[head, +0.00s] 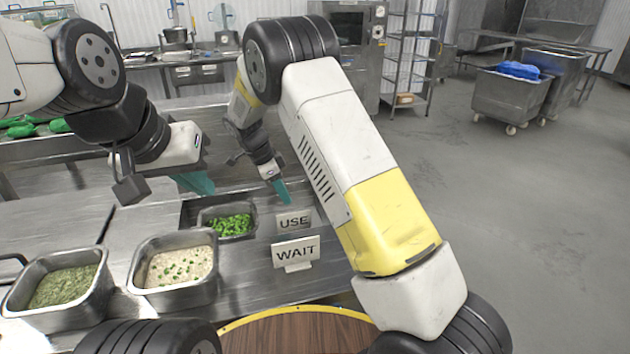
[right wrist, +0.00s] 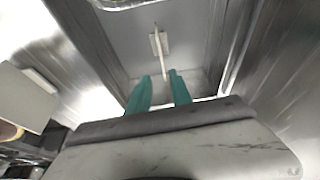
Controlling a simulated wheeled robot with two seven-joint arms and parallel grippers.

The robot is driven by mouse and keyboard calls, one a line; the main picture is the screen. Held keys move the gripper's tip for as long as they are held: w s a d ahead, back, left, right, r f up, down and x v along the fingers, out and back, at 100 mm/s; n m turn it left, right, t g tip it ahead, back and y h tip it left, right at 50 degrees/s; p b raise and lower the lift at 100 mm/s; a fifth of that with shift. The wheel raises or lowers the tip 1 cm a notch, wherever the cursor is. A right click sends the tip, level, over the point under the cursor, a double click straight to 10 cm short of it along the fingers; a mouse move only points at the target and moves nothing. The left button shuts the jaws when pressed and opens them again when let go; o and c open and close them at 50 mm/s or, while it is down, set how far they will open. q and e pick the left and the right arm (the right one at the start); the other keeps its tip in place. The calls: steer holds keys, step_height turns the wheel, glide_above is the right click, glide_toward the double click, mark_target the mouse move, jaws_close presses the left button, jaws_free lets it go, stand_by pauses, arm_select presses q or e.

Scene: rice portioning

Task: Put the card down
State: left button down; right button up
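The white USE card (head: 294,222) stands upright on the steel counter, its lower part hidden behind the white WAIT card (head: 297,252). My right gripper (head: 280,190) is just behind and left of the USE card. In the right wrist view my right gripper (right wrist: 160,90) has its teal fingers spread apart. A thin white card, seen edge-on with its small base (right wrist: 159,43), lies ahead, its near end close to the gap between the fingertips. It does not appear clamped. My left gripper (head: 197,182) hangs above the counter; its finger gap is not clear.
A steel pan of chopped greens (head: 231,226) sits just left of the cards. A pan of pale rice with green bits (head: 180,268) and a pan of green herb mix (head: 62,287) stand at front left. A round wooden top (head: 300,334) is in front.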

steer(key=s+d+r+n+y, duration=0.2)
steer(key=s+d+r, duration=0.2)
steer(key=r, duration=0.2)
steer(key=s+d+r+n+t+y, duration=0.1)
steer(key=s+d+r+n, duration=0.25)
steer(key=r, duration=0.25)
steer(key=s+d+r+n+y, duration=0.1)
steer(key=s+d+r+y, duration=0.1)
steer(key=s+d+r, duration=0.35)
steer(key=s+d+r+n+t, duration=0.1)
steer(key=s+r+n, duration=0.1)
steer(key=s, duration=0.3)
steer(key=s+d+r+n+t+y, duration=0.1)
steer(key=s+r+n+t, duration=0.1)
steer(key=s+n, duration=0.2)
steer(key=s+d+r+n+t, duration=0.1)
steer(key=s+d+r+n, duration=0.1)
steer(key=s, duration=0.6)
steer(key=shift+n, duration=0.65)
steer(key=shift+d+r, duration=0.1)
steer(key=shift+r, duration=0.05)
